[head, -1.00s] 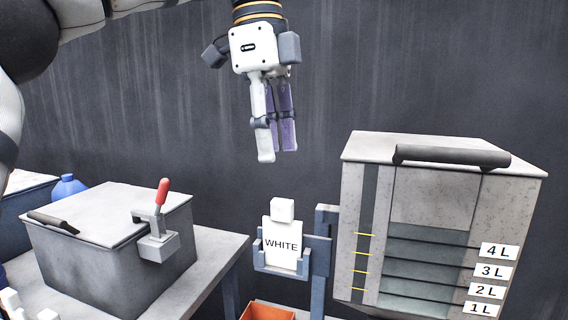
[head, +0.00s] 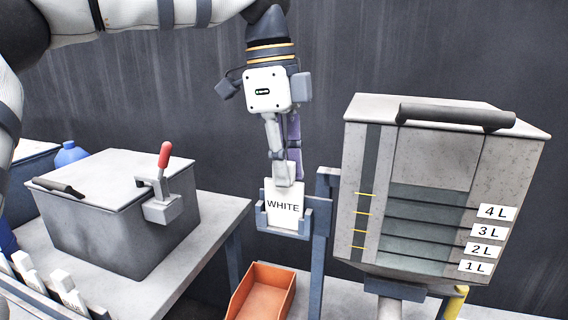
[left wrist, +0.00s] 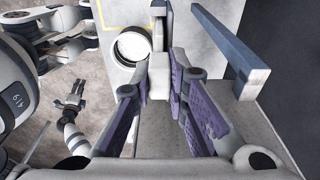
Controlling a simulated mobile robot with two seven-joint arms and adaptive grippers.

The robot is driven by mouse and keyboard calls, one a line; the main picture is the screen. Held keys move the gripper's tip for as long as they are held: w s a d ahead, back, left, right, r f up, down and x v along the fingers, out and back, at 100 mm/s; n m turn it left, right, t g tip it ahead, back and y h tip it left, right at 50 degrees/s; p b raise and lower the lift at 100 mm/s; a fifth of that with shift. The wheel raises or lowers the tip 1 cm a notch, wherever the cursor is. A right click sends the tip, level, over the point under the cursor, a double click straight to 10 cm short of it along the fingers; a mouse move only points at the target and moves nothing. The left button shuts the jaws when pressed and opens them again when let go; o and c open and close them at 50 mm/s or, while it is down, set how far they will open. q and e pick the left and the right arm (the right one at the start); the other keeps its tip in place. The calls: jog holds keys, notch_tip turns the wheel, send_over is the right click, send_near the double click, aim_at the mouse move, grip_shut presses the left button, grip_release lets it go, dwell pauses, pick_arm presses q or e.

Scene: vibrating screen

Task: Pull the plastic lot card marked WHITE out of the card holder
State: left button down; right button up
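The white lot card (head: 283,207) marked WHITE stands upright in the blue-grey card holder (head: 262,221), its lower part behind the holder's front. My left gripper (head: 285,172) points down at the card's top tab, with one finger in front of it in the head view. In the left wrist view the tab (left wrist: 158,72) lies between the purple-padded fingers (left wrist: 159,95). Whether the pads press on it is not clear. My right gripper (left wrist: 72,92) shows small at the left of the left wrist view, away from the card; its finger state is too small to tell.
An orange bin (head: 262,292) stands below the holder. The screen box (head: 450,112) with litre marks is close on the right. A grey lidded box (head: 110,215) with a red-handled clamp (head: 164,156) sits on the left table (head: 213,222). Several white cards (head: 62,284) stand at lower left.

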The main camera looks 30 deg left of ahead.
pick_arm(q)
jog(key=c, duration=2.1)
grip_release()
grip_shut()
jog(key=shift+r, duration=2.8)
jog(key=shift+r, duration=1.5)
jog(key=shift+r, duration=1.5)
